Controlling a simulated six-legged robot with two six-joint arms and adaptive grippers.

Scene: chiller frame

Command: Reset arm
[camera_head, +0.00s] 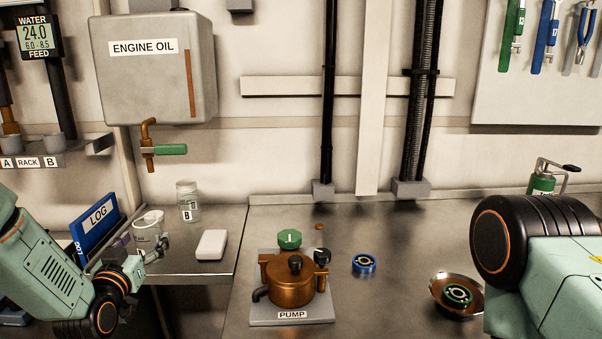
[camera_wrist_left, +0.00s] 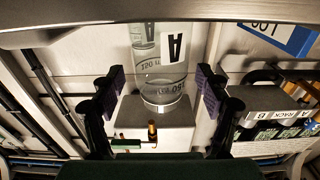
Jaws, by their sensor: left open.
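My left gripper (camera_head: 143,250) is low at the left of the head view, over the left metal bench. Its jaws are open, with purple pads on the fingers. A clear glass beaker marked A (camera_head: 148,226) stands upright at the gripper. In the left wrist view the beaker (camera_wrist_left: 160,65) shows between the two spread fingers of the gripper (camera_wrist_left: 152,92), with a gap on each side. My right arm fills the lower right of the head view; its gripper is out of the picture.
A jar marked B (camera_head: 189,208), a white block (camera_head: 211,245) and a blue LOG binder (camera_head: 94,226) are near the beaker. The copper pump (camera_head: 291,287), a blue ring (camera_head: 364,263) and a metal bowl (camera_head: 440,296) are further right. The engine oil tank (camera_head: 150,80) hangs above.

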